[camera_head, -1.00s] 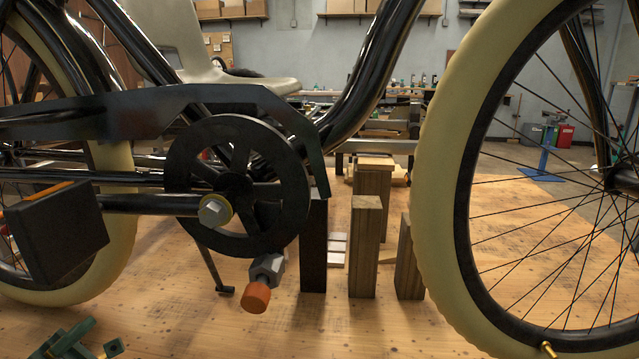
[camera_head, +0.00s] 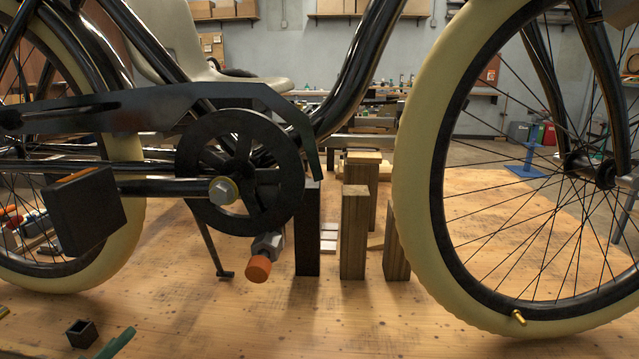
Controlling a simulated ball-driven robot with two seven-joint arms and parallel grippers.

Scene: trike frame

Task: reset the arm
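Neither of my grippers nor my arms shows in the head view. The trike frame (camera_head: 362,70) is black and stands across the bench. Its chainring (camera_head: 240,135) is at the centre left, with a crank arm reaching left to a black pedal (camera_head: 85,210). A cream-tyred wheel (camera_head: 420,160) stands at the right and another cream-tyred wheel (camera_head: 120,225) at the left. Part of the left wheel is hidden behind the frame and pedal.
Wooden blocks (camera_head: 354,235) and a dark post (camera_head: 307,240) stand between the chainring and right wheel. A grey piece with an orange end (camera_head: 258,268) is below the chainring. A green tool (camera_head: 117,343) and dark square tube (camera_head: 82,333) lie front left. The front middle bench is clear.

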